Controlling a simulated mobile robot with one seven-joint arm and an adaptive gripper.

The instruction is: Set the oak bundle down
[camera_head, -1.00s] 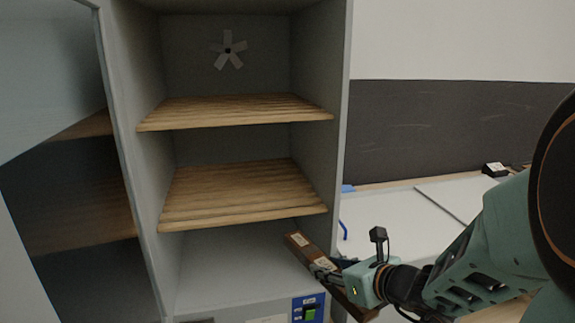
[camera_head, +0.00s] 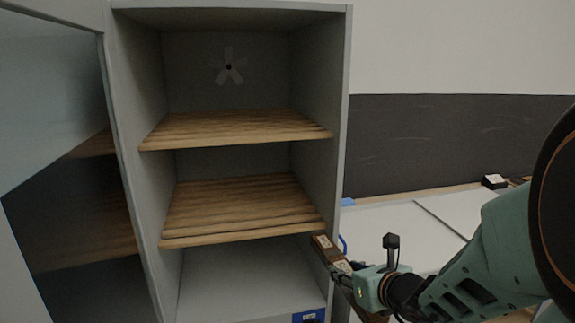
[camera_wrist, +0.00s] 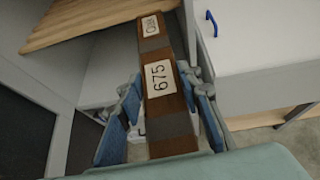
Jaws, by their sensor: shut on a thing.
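The oak bundle is a long brown bar with grey bands and white labels, one reading 675; it shows in the wrist view (camera_wrist: 160,75) and in the head view (camera_head: 323,247). My gripper (camera_wrist: 168,115) is shut on the oak bundle, its blue finger pads on both sides; it also shows in the head view (camera_head: 345,272). The bundle's far end points toward the cabinet (camera_head: 342,130), by the right side of its lowest opening.
The cabinet has an upper wooden shelf (camera_head: 235,130), a lower wooden shelf (camera_head: 245,212) and a bare grey floor (camera_head: 250,282). Its glass door (camera_head: 60,150) stands open at left. A white-topped unit (camera_head: 400,228) stands at right. The shelves are empty.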

